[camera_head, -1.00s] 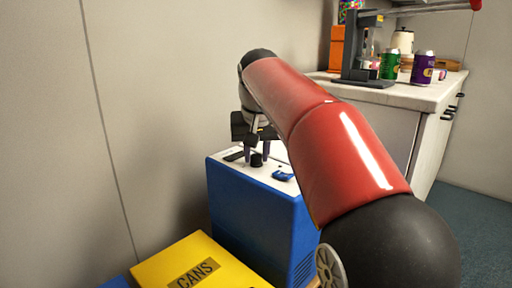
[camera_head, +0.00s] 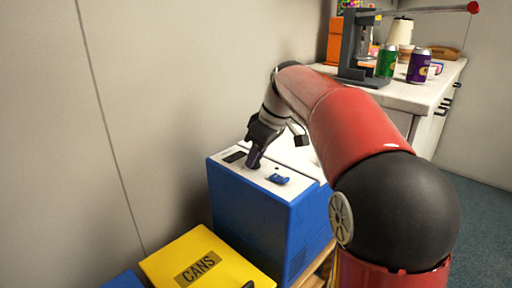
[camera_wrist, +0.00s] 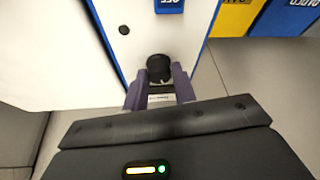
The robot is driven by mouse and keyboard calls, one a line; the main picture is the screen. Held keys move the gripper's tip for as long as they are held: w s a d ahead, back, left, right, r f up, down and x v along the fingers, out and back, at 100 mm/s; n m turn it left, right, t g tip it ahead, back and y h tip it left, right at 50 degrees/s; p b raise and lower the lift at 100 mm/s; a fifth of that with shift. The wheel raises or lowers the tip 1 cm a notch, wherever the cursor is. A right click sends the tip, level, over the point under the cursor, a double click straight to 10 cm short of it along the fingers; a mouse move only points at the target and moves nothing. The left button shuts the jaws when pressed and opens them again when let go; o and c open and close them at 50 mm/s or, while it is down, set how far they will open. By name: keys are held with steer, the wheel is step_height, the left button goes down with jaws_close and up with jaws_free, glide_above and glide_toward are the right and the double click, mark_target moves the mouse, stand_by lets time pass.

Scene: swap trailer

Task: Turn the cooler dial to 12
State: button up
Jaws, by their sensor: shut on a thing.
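The blue cooler (camera_head: 252,215) with a white top stands beside the wall in the head view. Its black round dial (camera_wrist: 159,67) shows in the wrist view, on the white top (camera_wrist: 115,62). My gripper (camera_head: 254,164) is over the cooler's top, tilted down, and hides the dial in the head view. In the wrist view its two purple fingers (camera_wrist: 160,84) are at either side of the dial and shut on it. The dial's setting cannot be read. A blue switch block (camera_head: 278,179) sits on the top, to the right of the gripper.
A yellow bin marked CANS (camera_head: 205,262) stands in front of the cooler, with a blue bin (camera_head: 124,280) at its left.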

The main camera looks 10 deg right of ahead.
steer(key=n+p, duration=0.1)
steer(key=n+g+p, duration=0.1)
steer(key=n, duration=0.1)
steer(key=shift+w+d+r+n+y, duration=0.1)
steer(key=shift+w+r+n+y, duration=0.05)
steer(key=shift+n+y, duration=0.2)
steer(key=shift+n+g+y+p, duration=0.25)
steer(key=shift+n+g+p, duration=0.4)
steer(key=shift+n, duration=0.7)
steer(key=o, duration=1)
steer(key=p+v, duration=0.1)
steer(key=v, duration=0.6)
steer(key=shift+d+r+p, duration=0.1)
steer(key=shift+r+p, duration=0.15)
steer(key=shift+p, duration=0.05)
